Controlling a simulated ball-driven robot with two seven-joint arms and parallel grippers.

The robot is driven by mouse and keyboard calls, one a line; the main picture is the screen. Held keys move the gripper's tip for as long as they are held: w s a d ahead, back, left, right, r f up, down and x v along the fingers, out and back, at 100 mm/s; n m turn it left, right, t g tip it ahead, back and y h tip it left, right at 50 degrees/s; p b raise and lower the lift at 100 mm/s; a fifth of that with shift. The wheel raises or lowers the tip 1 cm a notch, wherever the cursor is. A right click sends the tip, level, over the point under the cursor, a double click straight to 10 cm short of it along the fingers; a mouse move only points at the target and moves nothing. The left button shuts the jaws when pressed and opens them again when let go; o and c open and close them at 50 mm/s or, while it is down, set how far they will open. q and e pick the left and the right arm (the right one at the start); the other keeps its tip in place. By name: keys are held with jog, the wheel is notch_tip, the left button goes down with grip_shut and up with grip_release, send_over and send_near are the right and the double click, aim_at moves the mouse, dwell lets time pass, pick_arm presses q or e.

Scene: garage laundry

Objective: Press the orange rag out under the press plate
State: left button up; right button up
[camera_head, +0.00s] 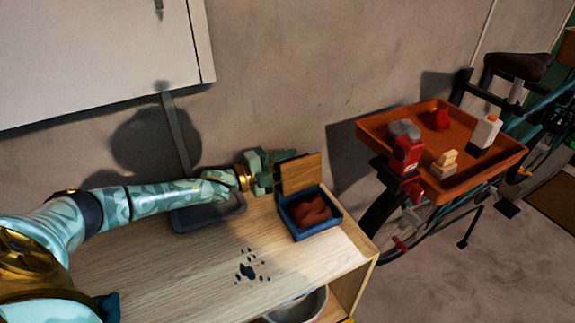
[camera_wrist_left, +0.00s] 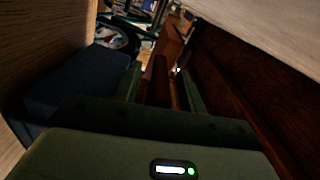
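The orange rag (camera_head: 311,211) lies crumpled in a blue box (camera_head: 325,228) on the wooden bench. The wooden press plate (camera_head: 301,173) stands raised at the back edge of the box, clear of the rag. My left gripper (camera_head: 276,169) is beside the plate's left edge. In the left wrist view its fingers (camera_wrist_left: 163,90) are apart, with a dark reddish bar (camera_wrist_left: 159,80) between them. Gaps show beside the bar; I cannot tell whether it belongs to the plate. The rag cannot be made out there. My right gripper is not in view.
A grey tray (camera_head: 208,216) lies on the bench under my left forearm. Dark spots (camera_head: 248,270) mark the bench top (camera_head: 190,270). A metal bowl (camera_head: 298,306) sits below. An orange tray (camera_head: 478,172) with bottles and a brush stands right, by a bicycle (camera_head: 518,75).

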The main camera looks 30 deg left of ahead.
pick_arm(q)
grip_shut()
jog(key=shift+d+r, duration=0.1)
